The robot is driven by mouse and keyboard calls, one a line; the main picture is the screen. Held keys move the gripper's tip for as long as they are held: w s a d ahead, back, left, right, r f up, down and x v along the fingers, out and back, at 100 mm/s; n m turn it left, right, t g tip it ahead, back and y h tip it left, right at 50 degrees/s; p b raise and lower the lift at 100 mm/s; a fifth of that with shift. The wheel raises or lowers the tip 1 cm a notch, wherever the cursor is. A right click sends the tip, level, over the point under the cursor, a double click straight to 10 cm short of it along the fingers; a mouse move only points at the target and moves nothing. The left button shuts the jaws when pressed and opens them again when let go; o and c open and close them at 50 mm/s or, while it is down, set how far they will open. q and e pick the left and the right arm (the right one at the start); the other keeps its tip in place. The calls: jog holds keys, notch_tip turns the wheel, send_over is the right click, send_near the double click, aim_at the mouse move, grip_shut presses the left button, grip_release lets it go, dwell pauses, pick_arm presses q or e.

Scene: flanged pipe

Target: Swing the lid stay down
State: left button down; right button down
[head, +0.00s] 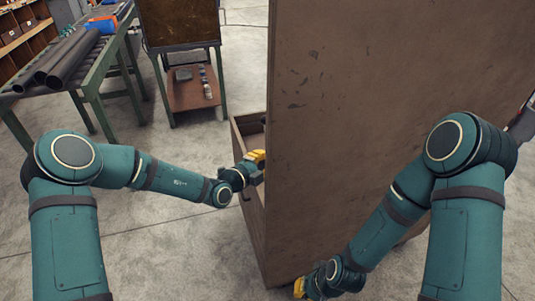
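A large brown wooden panel (385,120), perhaps a raised lid, stands upright and fills the middle and right of the head view. A wooden box (245,122) shows beside and behind its left edge, with only part of its rim and wall visible. I cannot make out a lid stay. My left gripper (259,160), with yellow parts, is at the box by the panel's left edge; its fingertips are too small to read. My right gripper (300,288) is low, near the panel's bottom left corner; its fingers are unclear.
A green-framed table (85,78) with dark pipes (60,60) stands at the far left. A stand with a brown lower shelf (190,97) is behind the box. Shelving (20,35) is at the top left. The concrete floor (160,235) between my arms is clear.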

pick_arm(q)
jog(key=w+d+f+b, duration=0.1)
jog(key=w, duration=0.4)
jog(key=shift+w, duration=0.4)
